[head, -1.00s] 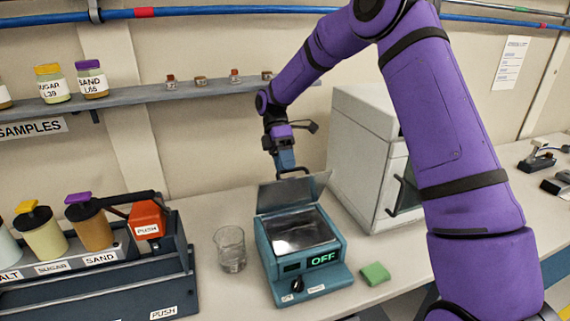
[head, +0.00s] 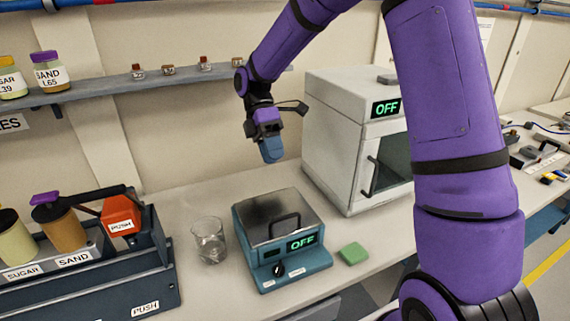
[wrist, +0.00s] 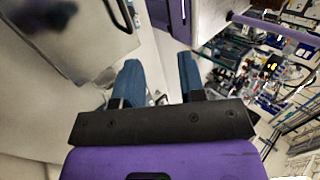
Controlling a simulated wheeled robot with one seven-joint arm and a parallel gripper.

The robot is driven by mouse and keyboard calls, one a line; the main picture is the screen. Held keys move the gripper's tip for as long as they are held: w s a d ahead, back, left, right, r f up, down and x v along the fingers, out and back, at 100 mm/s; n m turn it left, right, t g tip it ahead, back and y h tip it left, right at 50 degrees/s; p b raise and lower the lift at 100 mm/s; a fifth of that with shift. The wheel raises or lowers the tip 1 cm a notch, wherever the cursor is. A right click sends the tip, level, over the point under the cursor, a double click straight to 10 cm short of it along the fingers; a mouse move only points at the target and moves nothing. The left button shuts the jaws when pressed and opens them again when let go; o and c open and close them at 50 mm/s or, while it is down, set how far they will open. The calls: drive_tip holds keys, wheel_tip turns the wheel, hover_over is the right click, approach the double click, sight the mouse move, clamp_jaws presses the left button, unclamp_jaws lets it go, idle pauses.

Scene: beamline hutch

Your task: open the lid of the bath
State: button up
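The bath (head: 305,268) is a teal box on the bench with a dial and a green OFF display. Its grey metal lid (head: 262,208) lies down flat over the top, with a black bar handle (head: 285,225) near the front edge. My gripper (head: 270,158) hangs in the air above and behind the bath, apart from the lid. In the wrist view my gripper (wrist: 158,78) has its two blue fingers spread with nothing between them. A grey plate with a black handle, looking like the lid (wrist: 65,40), shows at the upper left there.
A glass beaker (head: 209,243) stands left of the bath, and a green block (head: 353,254) lies at its right. A white oven-like cabinet (head: 336,150) stands behind right. A dispenser rack (head: 90,285) is at the left. A shelf (head: 120,86) with jars runs along the wall.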

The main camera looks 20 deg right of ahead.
drive_tip(key=s, duration=0.7)
drive_tip(key=shift+r, duration=0.35)
drive_tip(key=shift+r, duration=0.1)
